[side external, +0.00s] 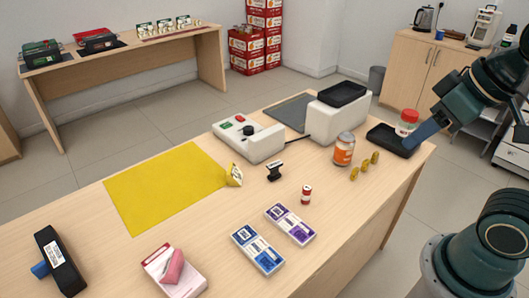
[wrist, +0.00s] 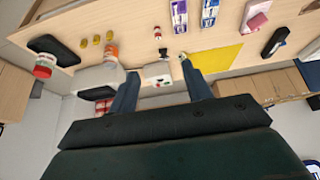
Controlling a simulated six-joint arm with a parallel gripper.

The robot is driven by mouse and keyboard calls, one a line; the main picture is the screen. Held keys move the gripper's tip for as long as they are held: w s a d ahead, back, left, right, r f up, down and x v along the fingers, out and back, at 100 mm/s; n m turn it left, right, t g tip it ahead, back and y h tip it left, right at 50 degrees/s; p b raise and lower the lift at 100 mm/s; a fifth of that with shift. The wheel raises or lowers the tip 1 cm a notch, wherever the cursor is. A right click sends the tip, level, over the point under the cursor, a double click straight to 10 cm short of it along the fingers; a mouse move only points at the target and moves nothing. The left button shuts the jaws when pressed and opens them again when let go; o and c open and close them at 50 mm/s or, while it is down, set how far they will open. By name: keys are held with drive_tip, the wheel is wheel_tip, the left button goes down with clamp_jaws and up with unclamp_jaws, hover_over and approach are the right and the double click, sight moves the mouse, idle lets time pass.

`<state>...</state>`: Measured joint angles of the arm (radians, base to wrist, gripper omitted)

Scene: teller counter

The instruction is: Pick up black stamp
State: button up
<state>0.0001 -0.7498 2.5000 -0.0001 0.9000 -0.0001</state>
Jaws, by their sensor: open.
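A small black stamp (side external: 275,172) with a white top stands on the wooden counter, right of the yellow mat; it also shows in the wrist view (wrist: 163,51). A larger black item with a white label and a blue part (side external: 62,262) lies at the counter's left front. My gripper (side external: 408,148) is at the far right, by the black tray, well away from the small stamp. In the wrist view, my gripper (wrist: 162,74) has its two blue fingers spread wide with nothing between them.
A white device (side external: 248,138) and a white block with a black top (side external: 337,120) stand behind the stamp. An orange jar (side external: 344,149), yellow pieces (side external: 365,166), a red-white vial (side external: 306,195) and a red-lidded jar (side external: 407,122) are nearby. Two boxes (side external: 290,225) (side external: 258,250) lie in front.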

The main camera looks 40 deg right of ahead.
drive_tip(key=n+g+y, duration=0.4)
drive_tip(key=n+g, duration=0.1)
drive_tip(key=n, duration=1.1)
hover_over(276, 163)
drive_tip(key=d, duration=0.4)
wheel_tip(276, 163, down, 23)
drive_tip(key=shift+s, duration=0.35)
drive_tip(key=shift+f+y, duration=0.15)
drive_tip(key=shift+y, duration=0.15)
drive_tip(key=shift+x, duration=4.2)
